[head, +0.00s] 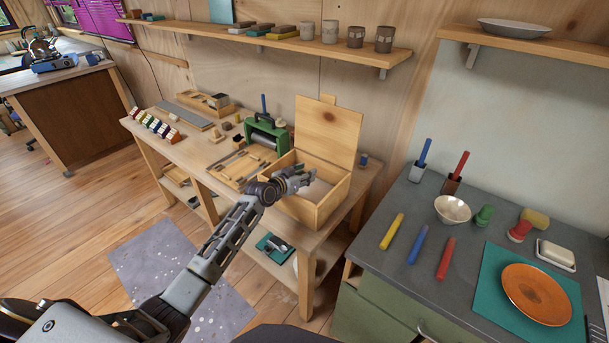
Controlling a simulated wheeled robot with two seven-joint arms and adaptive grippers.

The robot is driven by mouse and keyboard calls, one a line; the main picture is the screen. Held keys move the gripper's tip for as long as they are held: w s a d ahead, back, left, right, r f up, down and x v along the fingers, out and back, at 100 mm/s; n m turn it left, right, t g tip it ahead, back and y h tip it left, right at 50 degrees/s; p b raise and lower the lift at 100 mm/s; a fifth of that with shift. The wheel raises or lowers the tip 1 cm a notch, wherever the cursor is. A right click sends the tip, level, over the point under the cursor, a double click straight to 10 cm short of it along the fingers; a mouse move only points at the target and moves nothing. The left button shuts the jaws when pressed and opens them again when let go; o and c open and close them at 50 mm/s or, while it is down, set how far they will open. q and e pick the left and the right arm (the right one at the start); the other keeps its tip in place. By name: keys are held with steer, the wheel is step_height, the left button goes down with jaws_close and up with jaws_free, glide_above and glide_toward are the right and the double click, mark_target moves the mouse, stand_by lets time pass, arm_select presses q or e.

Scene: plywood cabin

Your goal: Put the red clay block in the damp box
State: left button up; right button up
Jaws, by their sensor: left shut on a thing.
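The damp box, which I take to be the open wooden box (331,211), stands at the right end of the wooden workbench. Its hinged lid (328,130) is up at the back, and part of its pale floor shows. My left gripper (309,176) is over the box opening, with its fingers pointing right. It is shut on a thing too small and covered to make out. I cannot pick out the red clay block for certain, nor tell whether it is the thing held. My right gripper is not in view.
Left of the box are a green roller press (266,136) and a tool tray (240,169). A shelf (350,50) with cups and blocks runs above. At right, a dark counter (394,276) carries coloured sticks, a bowl (452,209) and an orange plate (536,294).

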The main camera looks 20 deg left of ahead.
arm_select(q)
steer(key=shift+s+f, duration=0.2)
steer(key=shift+f, duration=0.6)
steer(key=o, duration=1.1)
steer(key=shift+d+f, duration=0.1)
steer(key=shift+f, duration=0.05)
steer(key=shift+r+p, duration=0.5)
steer(key=shift+r, duration=0.1)
steer(key=shift+s, duration=0.2)
steer(key=shift+w+r+v, duration=0.1)
steer(key=shift+r+v, duration=0.1)
steer(key=shift+v, duration=1.75)
steer(key=shift+w+r+v, duration=0.1)
steer(key=shift+r+v, duration=0.1)
steer(key=shift+v, duration=1.7)
steer(key=shift+w+r+v, duration=0.1)
steer(key=shift+r+v, duration=0.15)
steer(key=shift+v, duration=1.7)
